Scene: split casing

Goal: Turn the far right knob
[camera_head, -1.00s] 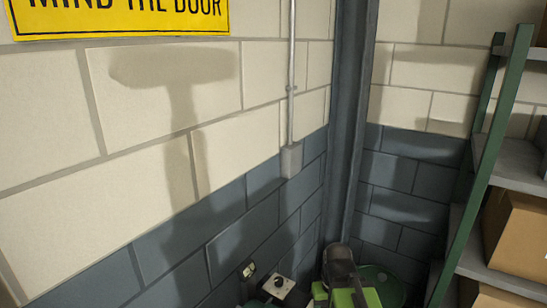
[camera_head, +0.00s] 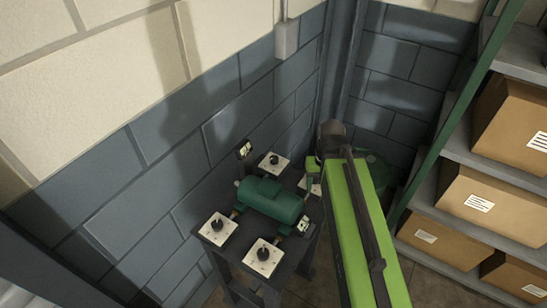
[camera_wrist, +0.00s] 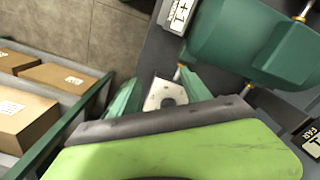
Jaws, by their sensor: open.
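The green motor-like casing (camera_head: 271,201) sits on a dark stand in the head view, with knobs on white square plates around it. The far right knob's plate (camera_head: 310,186) is partly hidden by my arm. In the wrist view a dark knob (camera_wrist: 167,102) on a white plate shows between the two green fingers of my gripper (camera_wrist: 160,76). The gripper is open; whether the fingers touch the knob cannot be told. The casing (camera_wrist: 235,40) is at upper right there, with a "+1" label (camera_wrist: 180,15) and a "FAR" label (camera_wrist: 311,138).
Other knobs are at the far left (camera_head: 274,162), near left (camera_head: 218,229) and near right (camera_head: 263,257). A small label (camera_head: 244,149) stands at the back. A block wall is close behind the stand. Shelves with cardboard boxes (camera_head: 492,203) stand on the right.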

